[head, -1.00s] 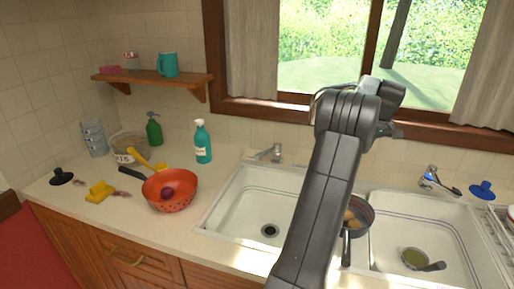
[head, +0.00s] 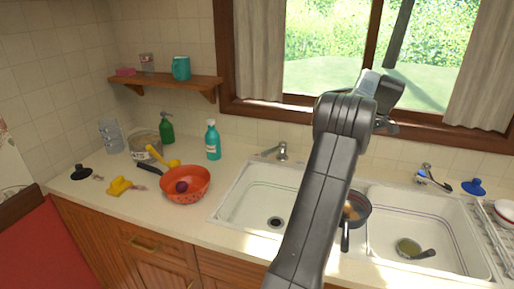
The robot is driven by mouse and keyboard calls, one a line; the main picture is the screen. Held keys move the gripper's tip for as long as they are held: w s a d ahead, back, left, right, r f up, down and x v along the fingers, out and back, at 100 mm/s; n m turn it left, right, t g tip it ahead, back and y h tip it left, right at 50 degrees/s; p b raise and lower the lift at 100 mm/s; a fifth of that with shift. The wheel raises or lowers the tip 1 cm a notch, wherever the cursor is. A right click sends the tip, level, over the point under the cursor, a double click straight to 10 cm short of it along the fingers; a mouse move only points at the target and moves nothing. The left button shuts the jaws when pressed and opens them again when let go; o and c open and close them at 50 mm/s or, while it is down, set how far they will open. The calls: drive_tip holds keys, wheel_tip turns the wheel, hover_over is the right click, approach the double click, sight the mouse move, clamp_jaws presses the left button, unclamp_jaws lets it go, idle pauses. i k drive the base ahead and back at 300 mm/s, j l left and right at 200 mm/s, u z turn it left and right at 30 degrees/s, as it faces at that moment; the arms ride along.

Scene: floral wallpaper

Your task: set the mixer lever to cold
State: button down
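A metal tap (head: 278,151) with a lever stands behind the left sink basin. A second tap (head: 430,177) stands behind the right basin, with a blue mark at its body and a dark lever or spout reaching to the right. Which of these is the mixer is not clear at this size. My gripper (head: 388,108) is at the top of my raised arm, in front of the window and between the two taps. It is apart from both taps. The fingers are seen from behind, so their opening is unclear.
A dark pan (head: 356,212) sits at the divider between the basins, partly behind my arm. A ladle (head: 411,248) lies in the right basin. A red colander (head: 184,186), a teal bottle (head: 213,141) and a green bottle (head: 166,128) stand on the left counter. A dish rack (head: 492,232) is at right.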

sight(283, 146)
drive_tip(key=k+j+u, duration=0.1)
drive_tip(key=k+u, duration=0.35)
drive_tip(key=i+u, duration=0.2)
drive_tip(key=i, duration=0.6)
